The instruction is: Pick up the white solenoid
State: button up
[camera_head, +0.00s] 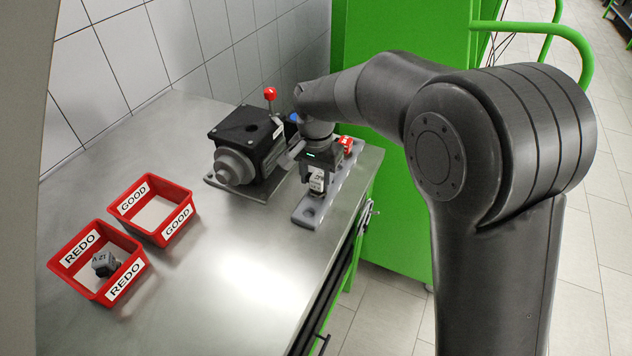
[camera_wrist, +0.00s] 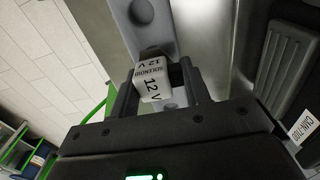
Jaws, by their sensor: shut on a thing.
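The white solenoid (camera_head: 317,181) is at the grey holder strip on the bench. In the wrist view its white body (camera_wrist: 152,83), marked "SOLENOID 12 V", sits between the two fingers. My gripper (camera_wrist: 157,95) is shut on it; in the head view my gripper (camera_head: 316,176) points down over the strip. The holder strip (camera_head: 308,212) has round holes, with an empty one in front of the solenoid. I cannot tell whether the solenoid is still seated in its hole or just above it.
A black and grey pump device (camera_head: 245,140) with a red-knobbed lever stands left of my gripper. A red GOOD bin (camera_head: 178,194) is empty. A green cabinet (camera_head: 385,40) stands behind. The bench front is clear.

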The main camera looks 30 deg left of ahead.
aim_at(320, 175)
jog(key=r, duration=0.1)
jog(key=d+r, duration=0.1)
jog(key=r, duration=0.1)
jog(key=shift+w, duration=0.15)
jog(key=w+d+r, duration=0.2)
jog(key=d+r, duration=0.4)
jog(key=d, duration=0.4)
jog(key=w+d+f, duration=0.4)
jog(key=d+f, duration=0.4)
jog(key=w+d+f, duration=0.4)
jog(key=d+f, duration=0.3)
jog(key=f, duration=0.1)
jog(key=s+d+f, duration=0.1)
jog(key=d+f, duration=1.2)
jog(key=d, duration=0.1)
jog(key=shift+s, duration=0.35)
jog(key=shift+d, duration=0.1)
